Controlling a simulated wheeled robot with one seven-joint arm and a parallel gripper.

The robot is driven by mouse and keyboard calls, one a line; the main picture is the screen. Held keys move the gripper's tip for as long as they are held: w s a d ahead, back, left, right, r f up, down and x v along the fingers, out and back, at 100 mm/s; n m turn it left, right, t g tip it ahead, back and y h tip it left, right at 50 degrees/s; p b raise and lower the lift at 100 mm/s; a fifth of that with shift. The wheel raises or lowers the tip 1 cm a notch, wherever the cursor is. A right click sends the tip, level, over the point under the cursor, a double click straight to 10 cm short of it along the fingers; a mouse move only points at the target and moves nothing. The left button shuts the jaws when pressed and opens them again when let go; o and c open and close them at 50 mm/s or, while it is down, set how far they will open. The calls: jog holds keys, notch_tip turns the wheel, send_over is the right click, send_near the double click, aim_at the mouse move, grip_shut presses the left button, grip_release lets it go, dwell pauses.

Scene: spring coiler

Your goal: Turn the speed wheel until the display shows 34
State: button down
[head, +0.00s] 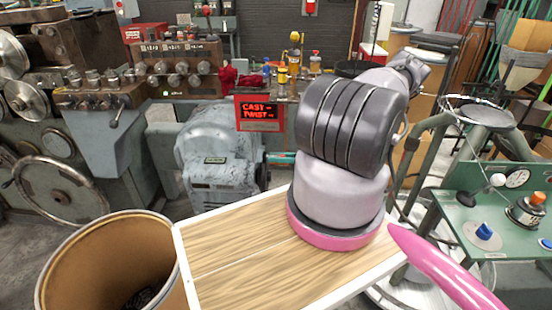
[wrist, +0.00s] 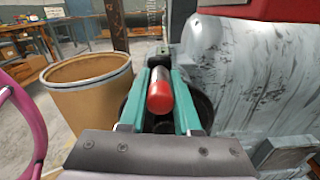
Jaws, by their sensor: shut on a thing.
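In the wrist view my gripper (wrist: 164,74) has its two teal fingers closed on a red-and-silver knobbed handle (wrist: 159,95). The red end points toward the camera. A dark round rim (wrist: 205,112) shows behind the fingers; it looks like the speed wheel, mostly hidden by them. A red display (head: 260,113) stands left of my arm in the head view. It reads "CAST" and "TWIST" with dash-like marks after them; I cannot make out a number.
A brown drum (head: 115,265) stands at lower left, and also left of my gripper in the wrist view (wrist: 88,95). A grey machine housing (wrist: 240,80) is close on my gripper's right. A lathe with a handwheel (head: 60,190) is at far left, a green bench (head: 490,215) at right.

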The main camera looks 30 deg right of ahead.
jog(key=shift+w+d, duration=0.1)
jog(key=shift+w+d+m, duration=0.15)
jog(key=shift+w+m, duration=0.2)
jog(key=shift+m, duration=0.15)
jog(key=w+d+m, duration=0.2)
jog(key=w, duration=0.1)
jog(key=shift+f, duration=0.35)
jog(key=c, duration=0.6)
grip_release()
jog(key=shift+a, duration=0.1)
jog(key=shift+s, duration=0.1)
